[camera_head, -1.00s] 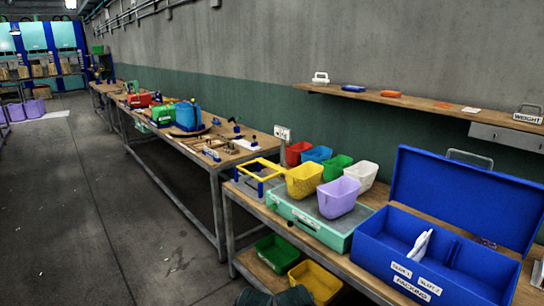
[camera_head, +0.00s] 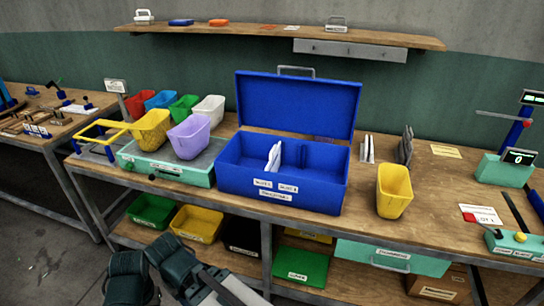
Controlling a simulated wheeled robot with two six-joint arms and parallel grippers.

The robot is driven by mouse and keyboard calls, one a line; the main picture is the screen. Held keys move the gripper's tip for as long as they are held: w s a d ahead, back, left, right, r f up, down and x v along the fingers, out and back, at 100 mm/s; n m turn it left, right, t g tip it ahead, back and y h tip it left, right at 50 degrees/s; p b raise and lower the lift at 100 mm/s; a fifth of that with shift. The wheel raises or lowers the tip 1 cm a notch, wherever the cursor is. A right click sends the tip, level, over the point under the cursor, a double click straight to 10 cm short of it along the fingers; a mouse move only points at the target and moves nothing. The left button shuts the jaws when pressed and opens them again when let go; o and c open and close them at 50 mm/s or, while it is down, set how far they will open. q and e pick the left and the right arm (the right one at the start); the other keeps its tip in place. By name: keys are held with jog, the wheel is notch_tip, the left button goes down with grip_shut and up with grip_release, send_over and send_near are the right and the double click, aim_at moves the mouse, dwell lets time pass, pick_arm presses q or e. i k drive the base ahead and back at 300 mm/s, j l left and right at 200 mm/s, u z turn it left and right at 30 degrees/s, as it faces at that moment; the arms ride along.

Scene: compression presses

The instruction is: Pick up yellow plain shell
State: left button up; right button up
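A smooth-looking yellow shell (camera_head: 394,190), an open tapered bin, stands upright on the wooden bench to the right of the open blue case. A second yellow shell (camera_head: 152,131) with a textured-looking wall stands at the left on a green-based platform, beside a lilac shell (camera_head: 189,137). Red (camera_head: 139,105), blue (camera_head: 163,100), green (camera_head: 184,108) and white (camera_head: 209,109) shells stand behind them. Dark parts of my arms show at the bottom left edge.
The blue case (camera_head: 265,187) with its raised lid holds white pieces. Grey and white upright pieces (camera_head: 405,147) stand behind the right yellow shell. A scale (camera_head: 505,168) is at the right. Green (camera_head: 152,211) and yellow (camera_head: 197,224) bins sit on the lower shelf. A wall shelf hangs above.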

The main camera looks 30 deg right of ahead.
aim_at(393, 192)
jog(key=z, duration=2.15)
jog(key=i+j, duration=0.2)
jog(key=j, duration=0.15)
jog(key=i+j, duration=0.35)
jog(key=j, duration=0.3)
jog(key=z, duration=1.45)
jog(key=i+j+z, duration=0.15)
jog(key=j, duration=0.2)
jog(key=j+z, duration=0.15)
jog(key=j, duration=0.2)
jog(key=i, duration=0.05)
